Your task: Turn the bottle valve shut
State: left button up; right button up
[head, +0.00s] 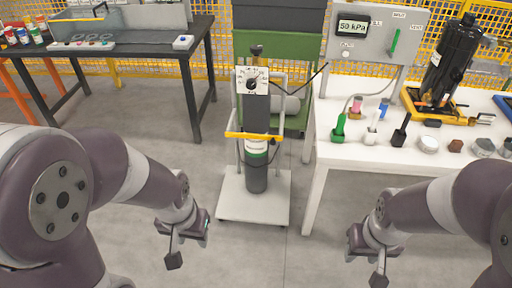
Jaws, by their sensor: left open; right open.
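A dark gas bottle (256,172) with a pale label band stands upright on a white wheeled cart (238,208) in the middle of the head view. The bottle valve (257,50) is a dark knob at its top, above a square white dial plate (252,84) with a black centre. My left gripper (188,246) is open and empty, low and to the left of the cart. My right gripper (366,264) is open and empty, low and to the right, in front of the white table. Both are well apart from the bottle and valve.
A yellow bar (240,135) crosses in front of the bottle. A dark workbench (135,50) stands at back left. The floor between is clear.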

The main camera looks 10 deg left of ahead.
aim_at(256, 50)
jog(key=i+j+z, duration=0.15)
jog(key=z, duration=0.5)
jog(key=i+j+z, duration=0.15)
jog(key=j, duration=0.45)
jog(key=i+j+z, duration=0.2)
jog(key=j, duration=0.45)
jog(key=i+j+z, duration=0.15)
jog(key=j, duration=0.55)
jog(key=i+j+z, duration=0.2)
jog(key=j, duration=0.45)
jog(key=j+z, duration=0.15)
jog(key=j, duration=1.35)
jog(key=i, duration=0.05)
